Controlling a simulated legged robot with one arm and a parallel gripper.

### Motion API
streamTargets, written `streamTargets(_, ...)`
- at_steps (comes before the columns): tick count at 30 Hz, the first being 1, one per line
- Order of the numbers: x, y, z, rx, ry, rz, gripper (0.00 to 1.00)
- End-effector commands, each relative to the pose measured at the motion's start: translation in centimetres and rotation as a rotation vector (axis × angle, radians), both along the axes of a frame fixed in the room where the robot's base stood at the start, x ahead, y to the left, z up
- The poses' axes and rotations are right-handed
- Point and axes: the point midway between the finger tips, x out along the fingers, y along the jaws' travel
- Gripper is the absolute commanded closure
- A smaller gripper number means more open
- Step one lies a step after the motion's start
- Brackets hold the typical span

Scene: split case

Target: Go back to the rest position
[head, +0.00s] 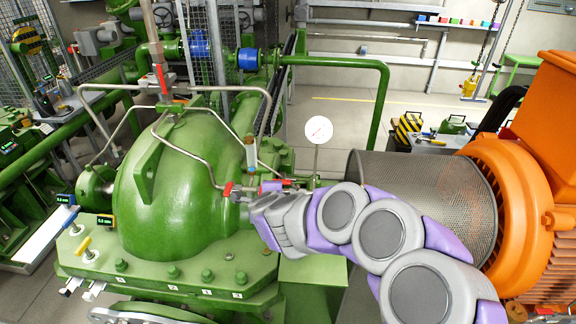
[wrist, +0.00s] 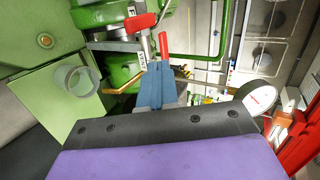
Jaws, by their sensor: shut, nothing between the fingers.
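My arm reaches in from the lower right in the head view. My gripper (head: 243,194) is beside the green split case (head: 170,190), near its right side and the thin pipes. In the wrist view my gripper (wrist: 155,68) shows two blue-grey fingers shut together with nothing held. A red valve handle (wrist: 139,23) and a second red handle (wrist: 163,46) lie just beyond the fingertips. I cannot tell whether the fingers touch them. A red handle (head: 228,188) also shows by my gripper in the head view.
A white round gauge (head: 319,130) stands behind my arm. A mesh guard (head: 425,195) and an orange motor (head: 545,180) are close at the right. Thin steel pipes (head: 215,88) loop over the case. Open floor (head: 345,110) lies behind.

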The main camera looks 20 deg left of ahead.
Motion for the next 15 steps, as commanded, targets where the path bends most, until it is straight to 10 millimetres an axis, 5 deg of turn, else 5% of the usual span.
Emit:
streamTargets(8, -0.7, 0.0, 1.7, 0.010, -0.022, 0.123, 1.00)
streamTargets(15, -6.6, -1.6, 4.7, -0.106, -0.090, 0.548, 1.00)
